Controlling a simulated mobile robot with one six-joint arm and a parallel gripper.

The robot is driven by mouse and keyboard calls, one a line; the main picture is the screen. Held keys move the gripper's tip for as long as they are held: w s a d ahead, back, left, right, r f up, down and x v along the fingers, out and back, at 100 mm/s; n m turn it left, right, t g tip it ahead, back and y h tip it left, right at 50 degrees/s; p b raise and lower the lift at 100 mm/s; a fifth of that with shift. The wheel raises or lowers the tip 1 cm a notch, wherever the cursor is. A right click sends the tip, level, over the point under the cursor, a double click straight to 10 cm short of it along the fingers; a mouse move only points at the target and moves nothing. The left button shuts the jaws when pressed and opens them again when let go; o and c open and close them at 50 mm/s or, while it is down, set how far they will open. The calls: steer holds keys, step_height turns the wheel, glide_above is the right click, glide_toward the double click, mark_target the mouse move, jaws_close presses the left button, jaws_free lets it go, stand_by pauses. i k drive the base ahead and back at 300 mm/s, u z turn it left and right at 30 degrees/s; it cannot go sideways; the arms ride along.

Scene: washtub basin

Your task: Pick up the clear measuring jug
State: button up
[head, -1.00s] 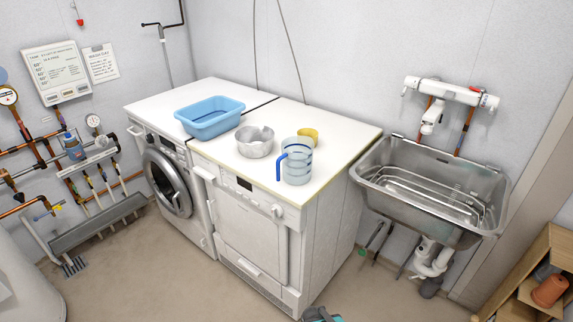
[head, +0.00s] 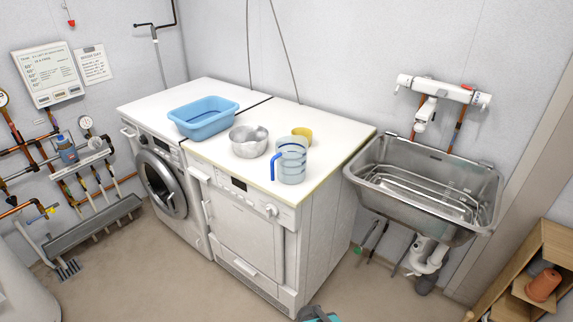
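The clear measuring jug (head: 292,162) stands upright on the white top of the right-hand machine, near its front edge. It is see-through with blue bands, and its blue handle (head: 274,165) faces left. A metal pan (head: 249,142) stands to its left, a little apart. A yellow bowl (head: 302,133) stands behind it, partly hidden by the jug. My gripper does not show clearly; only a small teal and dark shape (head: 316,314) shows at the bottom edge, and I cannot tell what it is.
A blue basin (head: 203,118) sits on the left washing machine's top. A steel sink (head: 425,185) hangs on the wall to the right, with a tap above it. A wooden shelf (head: 530,265) with a terracotta pot stands at bottom right.

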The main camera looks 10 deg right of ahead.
mark_target(287, 164)
steer(key=z, duration=1.15)
steer(key=k, duration=0.15)
steer(key=u, duration=2.9)
steer(key=k, duration=0.15)
steer(key=u, duration=1.75)
steer(key=k, duration=1.15)
steer(key=z, duration=0.5)
